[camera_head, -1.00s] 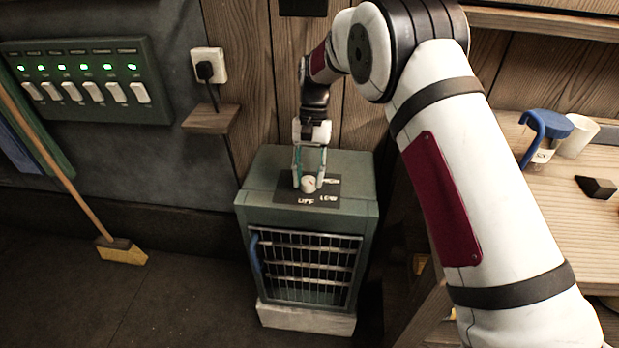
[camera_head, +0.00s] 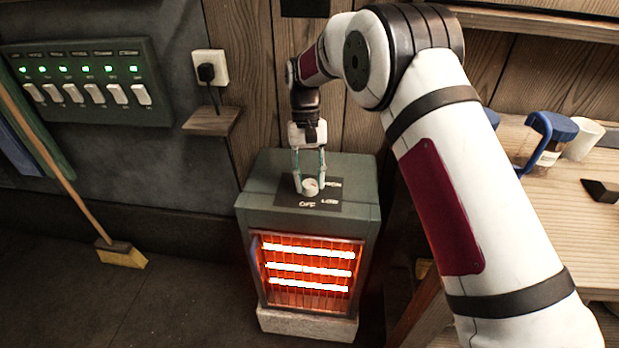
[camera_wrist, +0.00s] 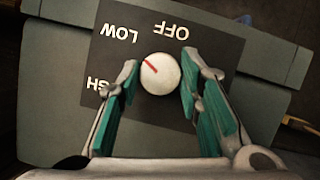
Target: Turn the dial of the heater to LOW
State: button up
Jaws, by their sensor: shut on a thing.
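The heater (camera_head: 310,222) is a dark green box on a pale base, and its bars behind the front grille glow bright orange. On its top, a round white dial (camera_wrist: 166,84) sits on a dark plate marked OFF, LOW and a partly hidden label ending in "GH". The dial's red mark points up and left in the wrist view, roughly toward the word LOW. The dial also shows in the head view (camera_head: 311,187). My gripper (camera_head: 310,182) reaches down from above, its two fingers shut on opposite sides of the dial.
A wall outlet (camera_head: 210,70) with a black plug is above a small wooden shelf (camera_head: 212,121). A switch panel (camera_head: 85,82) and a broom (camera_head: 120,252) are at the left.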

jog(key=o, duration=1.1)
